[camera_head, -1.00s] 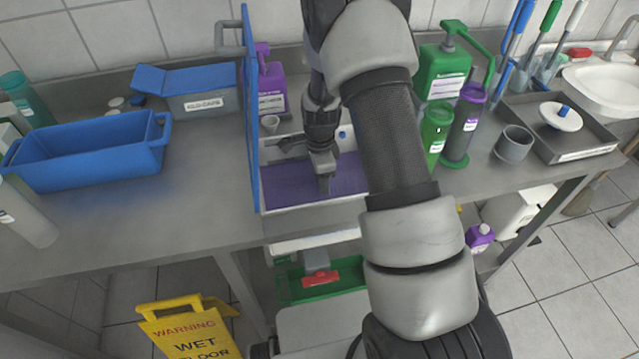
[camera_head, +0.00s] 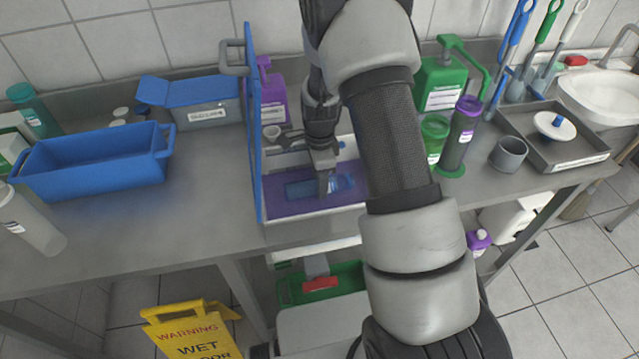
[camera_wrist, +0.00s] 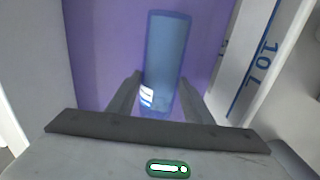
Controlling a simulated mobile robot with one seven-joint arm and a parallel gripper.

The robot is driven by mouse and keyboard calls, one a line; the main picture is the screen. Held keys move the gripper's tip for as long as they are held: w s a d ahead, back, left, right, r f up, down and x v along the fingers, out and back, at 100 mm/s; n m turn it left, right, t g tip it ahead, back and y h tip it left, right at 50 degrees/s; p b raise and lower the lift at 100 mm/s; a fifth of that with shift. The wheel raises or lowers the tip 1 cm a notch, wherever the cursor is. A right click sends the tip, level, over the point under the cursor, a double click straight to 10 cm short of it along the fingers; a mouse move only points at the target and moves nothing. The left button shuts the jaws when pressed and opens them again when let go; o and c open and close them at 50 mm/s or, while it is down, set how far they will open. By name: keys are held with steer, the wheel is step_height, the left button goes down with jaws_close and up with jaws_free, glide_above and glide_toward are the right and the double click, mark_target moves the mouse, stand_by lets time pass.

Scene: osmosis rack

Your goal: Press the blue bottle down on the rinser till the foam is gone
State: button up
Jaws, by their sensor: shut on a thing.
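The blue bottle (camera_head: 341,184) lies level in a basin with a purple inside (camera_head: 275,207), left of my forearm. It also shows in the wrist view (camera_wrist: 166,55), long and blue with a small white label near its lower end. My gripper (camera_head: 324,188) points down into the basin. Its fingers (camera_wrist: 160,103) are on both sides of the bottle's near end, shut on it. Purple tints the bottle, and I cannot tell how deep it lies in liquid. I cannot make out a rinser or any foam for sure.
A blue upright panel (camera_head: 253,120) borders the basin's left side. A blue tub (camera_head: 95,165) stands further left. Green and purple bottles (camera_head: 460,138), a grey cup (camera_head: 508,153) and a grey tray (camera_head: 585,150) are to the right. A yellow wet-floor sign (camera_head: 190,325) stands in front below.

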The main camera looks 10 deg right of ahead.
step_height(320, 180, up, 16)
steer(key=p, duration=1)
steer(key=shift+r, duration=0.2)
stand_by(0.5)
